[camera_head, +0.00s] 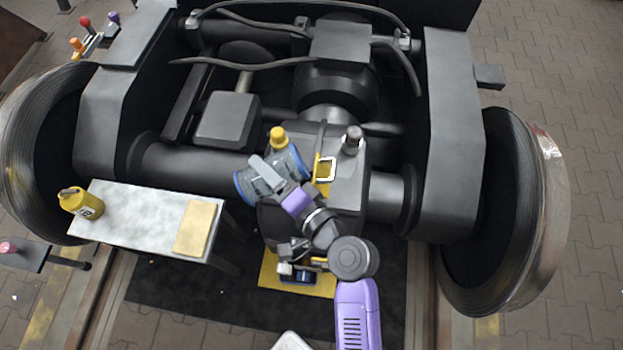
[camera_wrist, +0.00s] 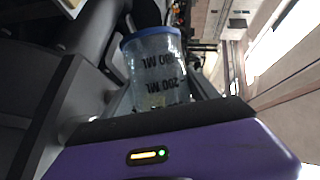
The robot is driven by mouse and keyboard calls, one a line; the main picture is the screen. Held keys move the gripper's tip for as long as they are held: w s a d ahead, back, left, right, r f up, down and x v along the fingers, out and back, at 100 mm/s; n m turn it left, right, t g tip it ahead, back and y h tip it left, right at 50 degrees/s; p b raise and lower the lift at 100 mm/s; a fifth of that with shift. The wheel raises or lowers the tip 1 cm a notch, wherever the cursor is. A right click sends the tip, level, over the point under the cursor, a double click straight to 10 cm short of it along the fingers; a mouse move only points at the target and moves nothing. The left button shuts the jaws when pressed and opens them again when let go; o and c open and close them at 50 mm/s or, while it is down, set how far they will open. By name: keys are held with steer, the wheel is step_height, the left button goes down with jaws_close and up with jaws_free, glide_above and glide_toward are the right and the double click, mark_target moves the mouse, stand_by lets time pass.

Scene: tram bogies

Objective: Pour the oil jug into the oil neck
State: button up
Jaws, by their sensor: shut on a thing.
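The oil jug (camera_head: 284,164) is a clear, bluish measuring vessel held over the dark gearbox housing, apparently tilted well onto its side. In the wrist view the jug (camera_wrist: 158,68) has a blue rim and printed ML marks that read upside down, with a little yellowish tint low inside. My gripper (camera_head: 268,174) is shut on the jug, one finger lying across its upper side. A yellow stub (camera_head: 278,138), possibly the oil neck, shows just beyond the jug. A dark capped post (camera_head: 352,138) stands to the right. I cannot tell whether oil is flowing.
A grey bench (camera_head: 140,212) at left holds a yellow canister (camera_head: 82,204) and a tan board (camera_head: 194,228). A yellow bracket with a silver loop (camera_head: 325,170) stands right of the jug. Large wheels (camera_head: 510,215) and frame beams flank the housing. A yellow mat (camera_head: 300,282) lies below.

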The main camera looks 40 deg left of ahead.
step_height(320, 180, down, 3)
steer(key=shift+s+a+f+n+b, duration=0.15)
steer(key=shift+n+b, duration=0.25)
steer(key=shift+b, duration=0.8)
